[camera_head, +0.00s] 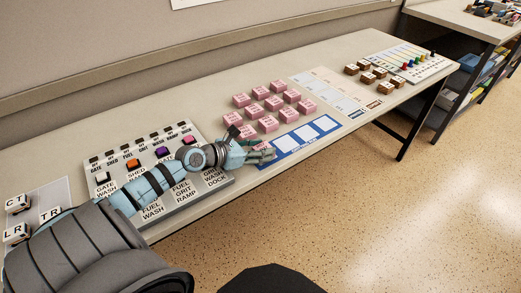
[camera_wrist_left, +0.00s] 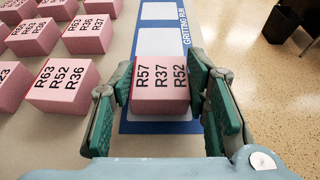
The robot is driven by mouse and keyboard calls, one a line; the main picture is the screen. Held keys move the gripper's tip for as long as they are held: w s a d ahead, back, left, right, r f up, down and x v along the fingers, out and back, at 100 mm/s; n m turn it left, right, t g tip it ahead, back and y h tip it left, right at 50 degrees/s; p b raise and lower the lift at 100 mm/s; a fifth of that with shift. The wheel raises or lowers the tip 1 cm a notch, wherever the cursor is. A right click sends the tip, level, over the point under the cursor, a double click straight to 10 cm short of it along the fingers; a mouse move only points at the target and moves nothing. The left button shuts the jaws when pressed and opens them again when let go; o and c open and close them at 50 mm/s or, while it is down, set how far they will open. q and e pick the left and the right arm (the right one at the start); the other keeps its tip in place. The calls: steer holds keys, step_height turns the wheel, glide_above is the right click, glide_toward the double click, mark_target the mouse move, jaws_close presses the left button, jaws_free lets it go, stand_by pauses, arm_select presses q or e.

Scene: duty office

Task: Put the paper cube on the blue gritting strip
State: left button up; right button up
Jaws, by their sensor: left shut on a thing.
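My left gripper (camera_head: 264,153) is at the near-left end of the blue gritting strip (camera_head: 324,123). In the left wrist view my left gripper (camera_wrist_left: 166,100) is shut on a pink paper cube (camera_wrist_left: 161,88) marked R57, R37, R52. The cube is over the blue strip (camera_wrist_left: 205,126), covering part of its near end; I cannot tell whether it touches. White squares beyond it on the strip are bare. In the head view the held cube is mostly hidden by the fingers. My right gripper is not in view.
Several more pink cubes (camera_head: 274,103) stand left of the strip, one close beside the left finger. A button panel (camera_head: 103,205) lies under my left arm. A pale sheet (camera_head: 330,88), brown blocks (camera_head: 367,78) and a pegged board (camera_head: 437,66) lie farther right. The table's front edge is close.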

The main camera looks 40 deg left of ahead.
arm_select(q)
steer(key=shift+f, duration=0.1)
steer(key=o, duration=1.2)
steer(key=shift+r, duration=0.25)
steer(key=p+v, duration=0.1)
steer(key=v, duration=0.3)
steer(key=shift+s+p, duration=0.25)
steer(key=shift+p, duration=0.1)
steer(key=v, duration=0.3)
steer(key=shift+s+a, duration=0.35)
steer(key=shift+a, duration=0.05)
steer(key=s+r+p, duration=0.2)
steer(key=shift+s+a+p, duration=0.1)
steer(key=shift+s+p, duration=0.1)
steer(key=shift+p, duration=0.1)
steer(key=shift+s, duration=0.25)
steer(key=shift+s+a+f, duration=0.1)
steer(key=shift+s+a, duration=0.05)
steer(key=shift+s, duration=0.1)
